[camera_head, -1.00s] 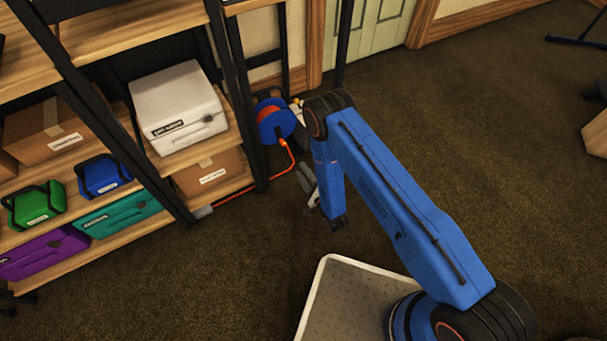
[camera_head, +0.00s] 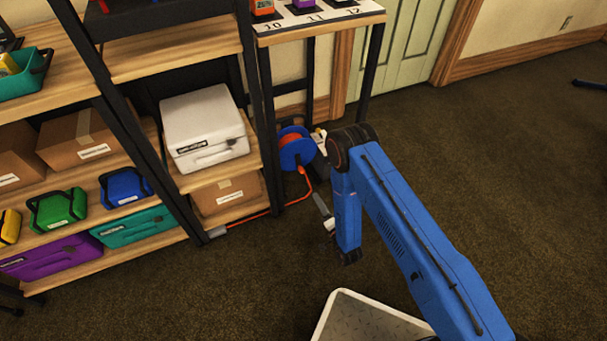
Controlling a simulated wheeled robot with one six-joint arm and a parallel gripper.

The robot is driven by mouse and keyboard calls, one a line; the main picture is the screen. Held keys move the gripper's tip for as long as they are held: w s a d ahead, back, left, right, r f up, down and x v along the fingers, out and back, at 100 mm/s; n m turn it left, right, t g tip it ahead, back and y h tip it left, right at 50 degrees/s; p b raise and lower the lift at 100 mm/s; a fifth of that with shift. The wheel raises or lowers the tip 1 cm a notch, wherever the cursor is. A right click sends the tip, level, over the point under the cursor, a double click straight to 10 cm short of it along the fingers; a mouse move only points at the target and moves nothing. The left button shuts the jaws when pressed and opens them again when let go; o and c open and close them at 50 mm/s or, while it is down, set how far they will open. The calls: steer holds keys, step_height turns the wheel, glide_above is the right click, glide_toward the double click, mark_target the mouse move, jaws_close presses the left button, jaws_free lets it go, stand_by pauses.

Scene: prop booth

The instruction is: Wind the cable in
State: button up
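A cable reel (camera_head: 297,148) with blue sides and orange cable wound on it stands on the floor beside the shelf, under a small side table. An orange cable (camera_head: 262,213) runs out from the reel, bends on the floor and leads left along the shelf foot to a small grey block (camera_head: 216,231). My blue arm's forearm hangs down to the right of the reel, apart from it in the picture. My gripper cannot be made out clearly at the lower end of the arm, so its fingers cannot be read.
The wooden shelf (camera_head: 165,233) holds a white case (camera_head: 205,125), cardboard boxes and coloured cases. The side table (camera_head: 318,20) has numbered places with small items. A pale green door (camera_head: 400,60) is behind.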

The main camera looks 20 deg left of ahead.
steer(key=n, duration=1.7)
glide_toward(303, 173)
steer(key=x, duration=1)
steer(key=shift+w+a, duration=0.25)
jaws_close()
